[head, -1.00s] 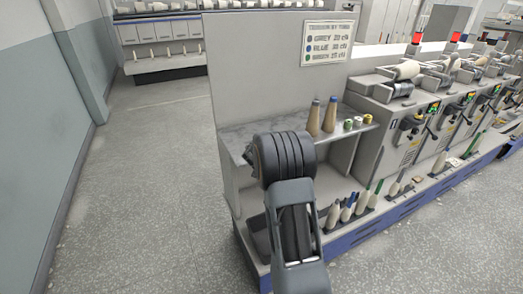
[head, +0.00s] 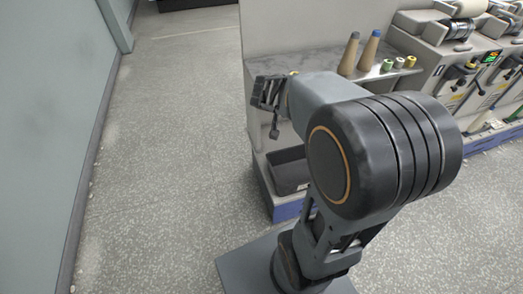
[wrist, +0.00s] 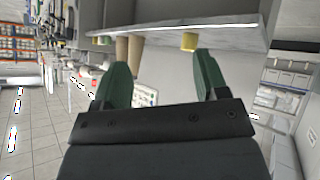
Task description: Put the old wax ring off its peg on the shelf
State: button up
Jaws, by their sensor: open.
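A small yellow ring-like piece (wrist: 189,41) stands on the shelf (wrist: 225,36) near the edge in the wrist view, which is upside down. In the head view only a yellowish bit (head: 294,73) shows behind my arm, left of the cones; I take it for the wax ring. My gripper (head: 268,92) is at the shelf's left end. In the wrist view my gripper (wrist: 163,70) has its two green fingers wide apart with nothing between them. The ring lies beyond the tip of the right-hand finger; whether they touch is unclear. No peg can be made out.
Two tan cones (head: 359,54) and several small green and yellow spools (head: 399,63) stand farther right on the shelf. A dark bin (head: 289,170) sits below. Winding machines (head: 450,60) stand at the right. The floor at left is clear.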

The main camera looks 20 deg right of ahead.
jog(key=s+a+f+n+g+y, duration=0.2)
jog(key=s+a+n+y, duration=0.5)
jog(key=s+a, duration=0.6)
jog(key=a+f+y, duration=0.1)
jog(key=a, duration=0.2)
jog(key=shift+s+a+y, duration=0.25)
jog(key=shift+a+y, duration=0.05)
jog(key=shift+a, duration=0.05)
